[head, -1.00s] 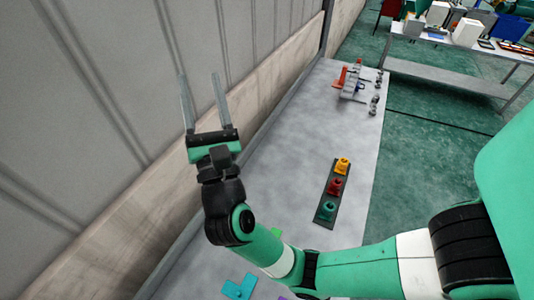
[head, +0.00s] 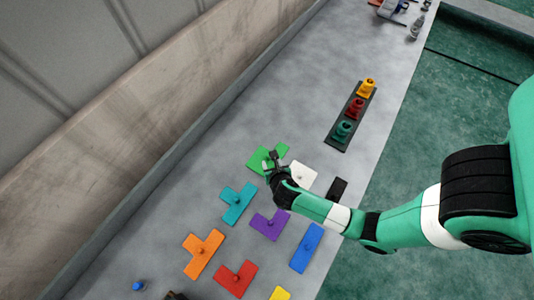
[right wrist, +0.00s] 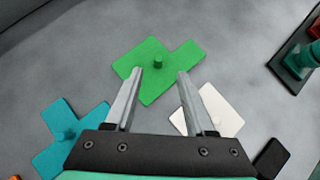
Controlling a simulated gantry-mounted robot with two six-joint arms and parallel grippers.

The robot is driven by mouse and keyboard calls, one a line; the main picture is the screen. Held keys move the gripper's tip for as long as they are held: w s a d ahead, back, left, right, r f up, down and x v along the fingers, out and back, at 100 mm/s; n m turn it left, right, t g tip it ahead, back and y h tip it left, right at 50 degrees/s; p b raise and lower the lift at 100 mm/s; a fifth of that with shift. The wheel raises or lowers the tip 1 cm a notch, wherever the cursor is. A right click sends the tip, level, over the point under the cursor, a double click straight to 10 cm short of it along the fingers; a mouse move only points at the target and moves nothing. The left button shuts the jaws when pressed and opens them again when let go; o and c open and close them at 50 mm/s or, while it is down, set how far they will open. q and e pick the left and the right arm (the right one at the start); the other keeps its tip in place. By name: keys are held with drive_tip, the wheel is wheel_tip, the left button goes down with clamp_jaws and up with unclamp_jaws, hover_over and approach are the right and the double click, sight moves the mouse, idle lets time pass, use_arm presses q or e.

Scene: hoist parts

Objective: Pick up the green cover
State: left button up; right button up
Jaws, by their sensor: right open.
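The green cover (head: 258,160) is a flat green piece with a small upright knob, lying on the grey table. In the right wrist view the green cover (right wrist: 152,60) lies just beyond my fingertips, its knob roughly in line with the gap between them. My right gripper (head: 268,162) is over the green cover in the head view, partly hiding it. In the right wrist view my right gripper (right wrist: 160,74) is open, with nothing between its two fingers. My left gripper is in neither view.
Teal (head: 238,203), white (head: 303,177), purple (head: 268,225), blue (head: 306,250), orange (head: 203,252) and red (head: 236,278) flat pieces lie around the green cover. A dark strip (head: 340,138) holds green, red and yellow parts. A wall runs along the left.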

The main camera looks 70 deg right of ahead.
sight(268, 157)
drive_tip(key=x, duration=0.3)
drive_tip(key=shift+w+d+f+b, duration=0.15)
drive_tip(key=shift+f+b, duration=0.1)
drive_tip(key=shift+b, duration=0.15)
drive_tip(key=x, duration=0.1)
drive_tip(key=b+x, duration=0.1)
drive_tip(key=x, duration=0.1)
drive_tip(key=b+x, duration=0.1)
drive_tip(key=shift+f, duration=0.6)
drive_tip(key=shift+w+f, duration=0.1)
drive_tip(key=shift+w, duration=0.05)
clamp_jaws()
